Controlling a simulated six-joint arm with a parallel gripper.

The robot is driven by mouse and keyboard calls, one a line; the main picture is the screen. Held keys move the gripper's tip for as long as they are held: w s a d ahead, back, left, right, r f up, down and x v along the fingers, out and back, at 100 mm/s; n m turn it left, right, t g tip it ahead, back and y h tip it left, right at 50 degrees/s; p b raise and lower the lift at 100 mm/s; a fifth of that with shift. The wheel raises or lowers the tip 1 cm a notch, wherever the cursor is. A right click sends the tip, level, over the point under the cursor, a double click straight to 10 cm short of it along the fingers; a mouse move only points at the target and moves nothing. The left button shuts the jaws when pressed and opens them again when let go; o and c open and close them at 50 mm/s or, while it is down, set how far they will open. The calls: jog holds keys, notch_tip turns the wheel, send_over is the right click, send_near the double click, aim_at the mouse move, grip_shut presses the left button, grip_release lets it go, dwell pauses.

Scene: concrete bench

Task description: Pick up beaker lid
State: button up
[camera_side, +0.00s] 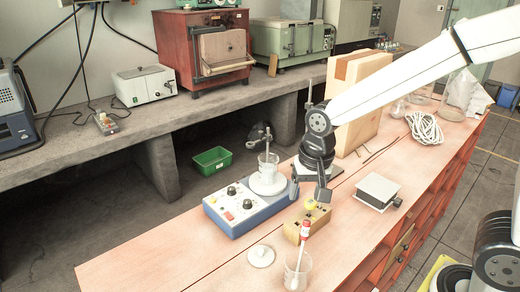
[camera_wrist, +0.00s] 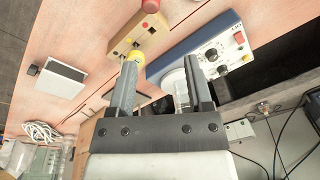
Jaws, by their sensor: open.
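The beaker lid is probably the round white piece with a small knob (camera_side: 261,255) lying on the wooden bench top near its front edge in the side view. I do not make it out in the wrist view. My gripper (camera_side: 309,188) is well behind the lid, above the bench between the blue stirrer and a small wooden block. In the wrist view my gripper (camera_wrist: 161,70) has its fingers spread apart with nothing held. A glass beaker (camera_side: 297,274) with a red-and-white item standing in it is right of the lid.
A blue stirrer (camera_side: 236,208) carries a glass beaker (camera_side: 268,164) close to my gripper. The wooden block (camera_side: 307,220) with a yellow knob stands between gripper and lid area. A grey-topped box (camera_side: 377,190) lies to the right. Bench around the lid's left is clear.

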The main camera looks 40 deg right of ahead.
jog(key=w+a+m+g, duration=0.1)
jog(key=w+a+m, duration=0.5)
jog(key=a+m, duration=0.2)
send_over(261, 250)
jog(key=f, duration=0.9)
jog(key=shift+a+f, duration=0.25)
jog(key=shift+f, duration=1.7)
jog(key=shift+f, duration=0.1)
jog(key=shift+d+f, duration=0.15)
jog(key=shift+f, duration=1.1)
jog(key=shift+d+f, duration=0.15)
jog(key=shift+f, duration=1.1)
grip_shut()
